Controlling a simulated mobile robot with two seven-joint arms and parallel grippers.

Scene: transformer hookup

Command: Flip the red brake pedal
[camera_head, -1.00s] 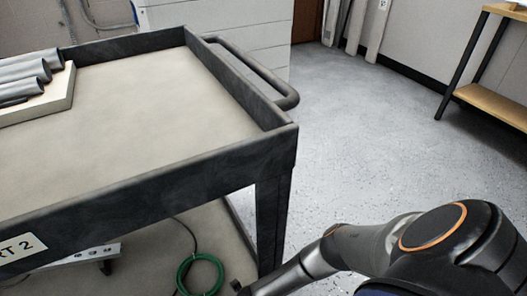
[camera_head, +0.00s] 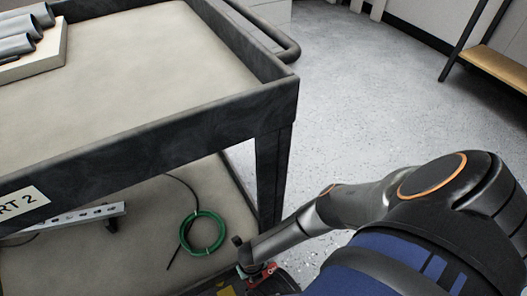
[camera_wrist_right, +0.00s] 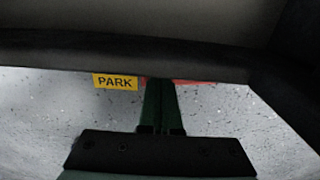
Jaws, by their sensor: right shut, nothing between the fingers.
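The red brake pedal shows as a thin red strip (camera_wrist_right: 195,82) in the right wrist view, beside a yellow PARK label (camera_wrist_right: 115,82). Most of the pedal is hidden behind a dark bar and the fingers. A small red piece (camera_head: 264,273) shows low in the head view, by the end of my right arm. My right gripper (camera_wrist_right: 160,90) is shut and empty, its dark green fingers together with their tips at the dark bar, close to the red strip. I cannot tell whether they touch the pedal. My left gripper is not in view.
A dark-framed cart (camera_head: 190,125) labelled 2 stands at left, with grey cylinders (camera_head: 20,38) on its top. Its lower shelf holds a coiled green cable (camera_head: 203,233) and a power strip (camera_head: 75,217). Grey floor (camera_head: 370,100) is open to the right, with a wooden-shelved bench (camera_head: 497,65) beyond.

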